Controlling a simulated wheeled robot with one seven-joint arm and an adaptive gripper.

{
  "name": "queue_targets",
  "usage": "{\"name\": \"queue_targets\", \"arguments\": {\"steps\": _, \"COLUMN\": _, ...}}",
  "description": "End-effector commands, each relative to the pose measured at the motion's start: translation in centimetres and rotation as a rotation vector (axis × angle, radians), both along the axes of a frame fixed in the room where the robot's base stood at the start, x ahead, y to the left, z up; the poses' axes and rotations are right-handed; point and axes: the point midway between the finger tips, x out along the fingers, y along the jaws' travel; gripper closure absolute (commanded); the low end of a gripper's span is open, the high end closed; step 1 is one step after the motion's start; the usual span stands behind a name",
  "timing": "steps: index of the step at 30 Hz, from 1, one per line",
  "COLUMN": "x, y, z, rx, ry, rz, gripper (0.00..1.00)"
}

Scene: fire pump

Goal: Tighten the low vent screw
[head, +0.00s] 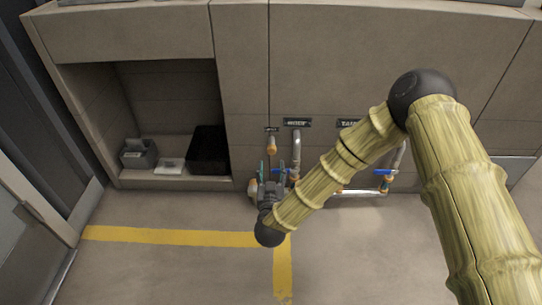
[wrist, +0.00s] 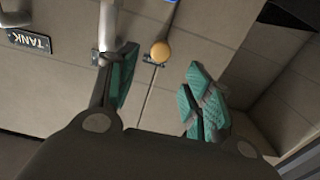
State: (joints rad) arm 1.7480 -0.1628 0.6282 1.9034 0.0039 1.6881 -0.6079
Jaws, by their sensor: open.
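A round brass-coloured knob (wrist: 160,51) shows in the wrist view, just beyond the gap between my fingertips and apart from them. In the head view a brass-ended stub (head: 271,147) hangs under a small dark label on the wall. I cannot read that label, so I cannot confirm that this is the low vent screw. My gripper (head: 271,170) is open and empty, low against the wall just below the stub. Its teal finger pads (wrist: 165,78) are spread wide in the wrist view. The gripper and wrist hide part of the low fittings behind them.
A grey pipe (head: 296,148) stands close right of the stub and also shows by the left finger (wrist: 108,28). A blue-handled valve (head: 384,172) is further right. An open alcove at left holds a black box (head: 208,150) and grey bin (head: 138,154). The left floor is clear.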

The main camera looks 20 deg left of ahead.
Motion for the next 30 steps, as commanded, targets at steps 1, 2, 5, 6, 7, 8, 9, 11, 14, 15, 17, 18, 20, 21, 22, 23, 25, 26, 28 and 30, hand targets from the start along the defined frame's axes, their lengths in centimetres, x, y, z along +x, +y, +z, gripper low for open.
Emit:
{"name": "queue_targets", "arguments": {"steps": 1, "x": 0.2, "y": 0.1, "z": -0.1, "rx": 0.001, "ry": -0.005, "rz": -0.002, "gripper": 0.50}}
{"name": "queue_targets", "arguments": {"steps": 2, "x": 0.3, "y": 0.2, "z": -0.1, "rx": 0.002, "ry": -0.007, "rz": -0.003, "gripper": 0.50}}
{"name": "queue_targets", "arguments": {"steps": 5, "x": 1.1, "y": 0.3, "z": -0.1, "rx": 0.003, "ry": -0.010, "rz": -0.005, "gripper": 0.50}}
{"name": "queue_targets", "arguments": {"steps": 6, "x": 1.5, "y": 0.4, "z": -0.1, "rx": 0.004, "ry": -0.009, "rz": -0.005, "gripper": 0.50}}
{"name": "queue_targets", "arguments": {"steps": 7, "x": 1.9, "y": 0.6, "z": -0.2, "rx": 0.003, "ry": -0.008, "rz": -0.005, "gripper": 0.50}}
{"name": "queue_targets", "arguments": {"steps": 8, "x": 2.3, "y": 0.7, "z": -0.2, "rx": 0.004, "ry": -0.009, "rz": -0.005, "gripper": 0.50}}
{"name": "queue_targets", "arguments": {"steps": 9, "x": 2.9, "y": 0.8, "z": -0.2, "rx": 0.004, "ry": -0.009, "rz": -0.005, "gripper": 0.50}}
{"name": "queue_targets", "arguments": {"steps": 11, "x": 3.8, "y": 1.2, "z": -0.3, "rx": 0.004, "ry": -0.009, "rz": -0.005, "gripper": 0.50}}
{"name": "queue_targets", "arguments": {"steps": 14, "x": 5.5, "y": 1.5, "z": -0.3, "rx": 0.004, "ry": -0.009, "rz": -0.006, "gripper": 0.50}}
{"name": "queue_targets", "arguments": {"steps": 15, "x": 6.1, "y": 1.7, "z": -0.3, "rx": 0.003, "ry": -0.008, "rz": -0.005, "gripper": 0.50}}
{"name": "queue_targets", "arguments": {"steps": 17, "x": 7.0, "y": 2.0, "z": -0.3, "rx": 0.004, "ry": -0.008, "rz": -0.006, "gripper": 0.50}}
{"name": "queue_targets", "arguments": {"steps": 18, "x": 7.5, "y": 2.1, "z": -0.3, "rx": 0.003, "ry": -0.008, "rz": -0.005, "gripper": 0.50}}
{"name": "queue_targets", "arguments": {"steps": 20, "x": 8.3, "y": 2.4, "z": -0.2, "rx": 0.002, "ry": -0.008, "rz": -0.005, "gripper": 0.50}}
{"name": "queue_targets", "arguments": {"steps": 21, "x": 8.7, "y": 2.5, "z": -0.2, "rx": 0.002, "ry": -0.008, "rz": -0.004, "gripper": 0.50}}
{"name": "queue_targets", "arguments": {"steps": 22, "x": 9.0, "y": 2.6, "z": -0.2, "rx": 0.002, "ry": -0.008, "rz": -0.005, "gripper": 0.50}}
{"name": "queue_targets", "arguments": {"steps": 23, "x": 9.3, "y": 2.7, "z": -0.2, "rx": 0.003, "ry": -0.008, "rz": -0.005, "gripper": 0.50}}
{"name": "queue_targets", "arguments": {"steps": 25, "x": 9.8, "y": 2.8, "z": -0.1, "rx": 0.003, "ry": -0.007, "rz": -0.004, "gripper": 0.50}}
{"name": "queue_targets", "arguments": {"steps": 26, "x": 10.0, "y": 2.9, "z": -0.1, "rx": 0.003, "ry": -0.007, "rz": -0.004, "gripper": 0.50}}
{"name": "queue_targets", "arguments": {"steps": 28, "x": 10.3, "y": 3.0, "z": 0.0, "rx": 0.003, "ry": -0.007, "rz": -0.004, "gripper": 0.50}}
{"name": "queue_targets", "arguments": {"steps": 30, "x": 10.5, "y": 3.0, "z": 0.1, "rx": 0.002, "ry": -0.007, "rz": -0.004, "gripper": 0.50}}
